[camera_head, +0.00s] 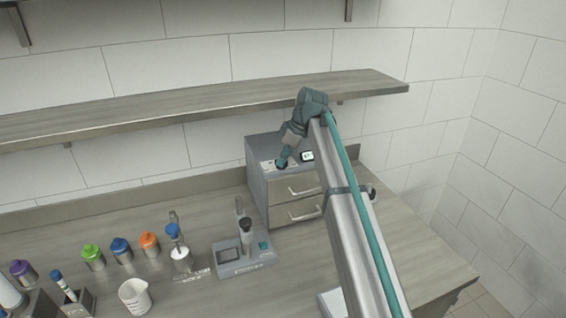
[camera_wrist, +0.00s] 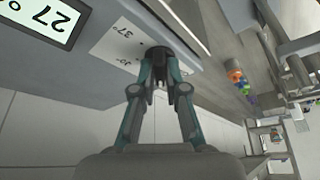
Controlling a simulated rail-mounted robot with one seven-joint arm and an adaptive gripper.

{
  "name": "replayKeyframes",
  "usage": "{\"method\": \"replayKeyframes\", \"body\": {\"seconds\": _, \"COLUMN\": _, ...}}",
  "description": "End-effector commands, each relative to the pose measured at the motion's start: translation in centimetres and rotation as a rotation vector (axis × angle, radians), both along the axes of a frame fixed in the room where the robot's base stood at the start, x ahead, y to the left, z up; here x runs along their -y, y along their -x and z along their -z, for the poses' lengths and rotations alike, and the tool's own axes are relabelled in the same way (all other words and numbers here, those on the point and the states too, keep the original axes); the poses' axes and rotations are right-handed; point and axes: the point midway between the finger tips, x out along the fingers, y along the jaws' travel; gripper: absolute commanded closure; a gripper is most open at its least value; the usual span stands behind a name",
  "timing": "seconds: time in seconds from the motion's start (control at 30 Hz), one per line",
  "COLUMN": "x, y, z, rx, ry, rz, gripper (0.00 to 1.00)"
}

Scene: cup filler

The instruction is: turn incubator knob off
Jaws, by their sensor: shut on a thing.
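The incubator (camera_head: 256,182) is a grey box with two drawers at the back of the bench, under the shelf. Its dark knob (camera_head: 281,164) is on the upper front panel, left of a small lit display (camera_head: 307,156). My gripper (camera_head: 284,157) reaches down to the knob and is shut on it. In the wrist view, both fingers of my gripper (camera_wrist: 160,72) close on the dark knob (camera_wrist: 158,51), beside a white label (camera_wrist: 118,45) with a "37" mark. The display (camera_wrist: 45,18) reads 27. The fingers partly hide the knob, so I cannot tell its pointer direction.
The wooden shelf (camera_head: 200,104) runs just above and behind the incubator. A grey device (camera_head: 245,262) stands left of it on the bench. Bottles with coloured caps, such as an orange one (camera_head: 149,241), and a white beaker (camera_head: 134,297) stand farther left.

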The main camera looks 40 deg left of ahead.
Motion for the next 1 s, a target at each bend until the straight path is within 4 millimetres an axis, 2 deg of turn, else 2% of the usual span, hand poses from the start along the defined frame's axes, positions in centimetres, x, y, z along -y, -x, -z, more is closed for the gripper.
{"method": "replayKeyframes", "body": {"seconds": 0.6, "x": -0.38, "y": -0.48, "z": 0.11, "rx": 0.000, "ry": 0.000, "rz": -0.540, "gripper": 1.00}}
{"method": "replayKeyframes", "body": {"seconds": 1.0, "x": -0.37, "y": -0.43, "z": 0.04, "rx": 0.000, "ry": 0.001, "rz": -0.696, "gripper": 1.00}}
